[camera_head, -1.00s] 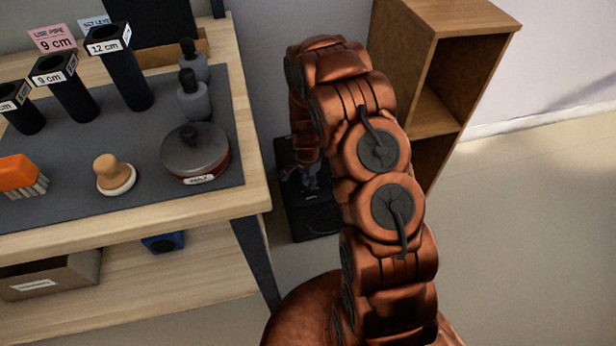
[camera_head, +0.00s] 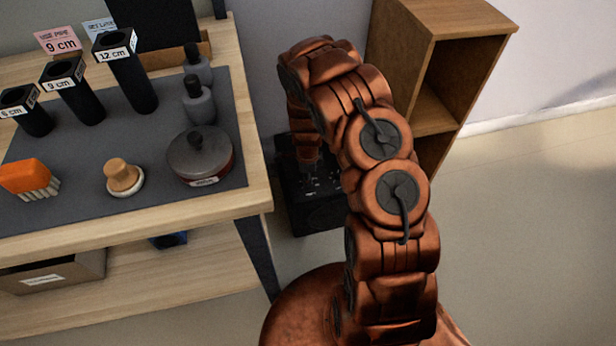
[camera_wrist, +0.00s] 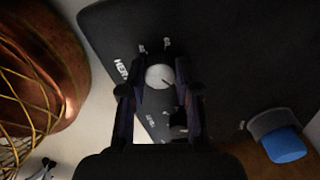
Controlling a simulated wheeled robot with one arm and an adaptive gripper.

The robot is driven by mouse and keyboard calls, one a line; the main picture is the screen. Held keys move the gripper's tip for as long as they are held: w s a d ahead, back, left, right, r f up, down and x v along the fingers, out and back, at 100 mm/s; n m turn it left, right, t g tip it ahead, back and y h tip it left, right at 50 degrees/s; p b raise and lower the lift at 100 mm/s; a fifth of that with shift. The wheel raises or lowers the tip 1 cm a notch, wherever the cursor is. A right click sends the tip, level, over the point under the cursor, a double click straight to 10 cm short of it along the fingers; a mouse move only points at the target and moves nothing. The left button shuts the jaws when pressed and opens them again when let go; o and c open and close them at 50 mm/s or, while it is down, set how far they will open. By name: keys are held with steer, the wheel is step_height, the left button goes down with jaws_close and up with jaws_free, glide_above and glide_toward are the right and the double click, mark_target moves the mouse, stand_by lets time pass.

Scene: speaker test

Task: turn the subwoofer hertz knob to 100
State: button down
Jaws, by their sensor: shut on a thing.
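The subwoofer (camera_head: 316,218) is a black box on the floor, right of the table leg and partly hidden by my arm. In the wrist view its dark control panel (camera_wrist: 225,65) fills much of the picture. The pale round hertz knob (camera_wrist: 158,77) has a dark pointer line toward the lower right. A white label beginning "HER" (camera_wrist: 122,68) stands left of it; the small scale numbers are too blurred to read. My gripper (camera_wrist: 160,88) has one finger on each side of this knob and is shut on it. A second, dark knob (camera_wrist: 178,121) sits below, partly hidden by the fingers.
The wooden table (camera_head: 215,208) with tubes, bottles and a tin is at left. An open wooden shelf unit (camera_head: 445,75) stands behind my arm at right. The floor (camera_head: 530,230) at right is clear. A blue-ended object (camera_wrist: 285,145) is beside the panel.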

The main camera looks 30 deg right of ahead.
steer(key=shift+s, duration=0.1)
stand_by(0.4)
steer(key=c, duration=0.8)
jaws_free()
steer(key=shift+r, duration=0.15)
step_height(320, 180, up, 12)
steer(key=shift+f, duration=0.15)
stand_by(0.3)
